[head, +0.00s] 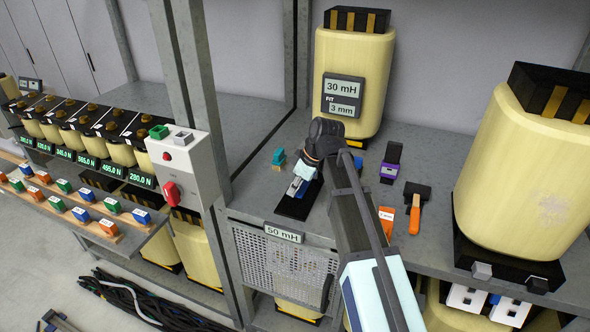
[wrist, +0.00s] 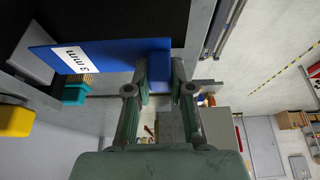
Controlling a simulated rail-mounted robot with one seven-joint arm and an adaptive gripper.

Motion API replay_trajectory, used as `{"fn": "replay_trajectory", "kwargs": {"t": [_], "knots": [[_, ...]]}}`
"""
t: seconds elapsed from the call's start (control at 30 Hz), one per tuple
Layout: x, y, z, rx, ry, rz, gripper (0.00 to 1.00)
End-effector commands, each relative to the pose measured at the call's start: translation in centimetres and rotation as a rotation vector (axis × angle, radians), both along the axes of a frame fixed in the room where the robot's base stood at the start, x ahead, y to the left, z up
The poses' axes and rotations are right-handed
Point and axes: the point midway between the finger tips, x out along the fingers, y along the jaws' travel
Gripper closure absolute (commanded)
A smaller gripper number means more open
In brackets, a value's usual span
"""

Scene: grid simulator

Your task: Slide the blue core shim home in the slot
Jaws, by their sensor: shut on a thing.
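My gripper (wrist: 163,75) is shut on the blue shim (wrist: 112,56), with a finger on either side of its narrow end. The shim is a flat blue plate with a white label, which seems to read 3 mm. In the head view my gripper (head: 307,170) is low over the bench, just left of the 30 mH coil's foot. The coil (head: 352,65) is cream with a black core and a display reading FIT 3 mm. The slot is not clearly visible, nor whether the shim touches it.
A teal piece (head: 278,157) lies left of my gripper. A purple and black piece (head: 389,163), an orange shim (head: 386,217) and an orange-handled tool (head: 415,210) lie to the right. A large coil (head: 525,170) stands far right; a grey post (head: 182,80) rises left.

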Motion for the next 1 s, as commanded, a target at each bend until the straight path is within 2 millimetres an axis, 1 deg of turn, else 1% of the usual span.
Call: {"fn": "replay_trajectory", "kwargs": {"t": [0.17,0.63,1.0], "knots": [[0.7,0.1,0.0,0.0,0.0,0.008,1.0],[0.6,0.1,0.1,0.0,-0.001,0.01,1.0],[0.6,0.1,-1.4,0.001,-0.001,0.01,1.0]]}}
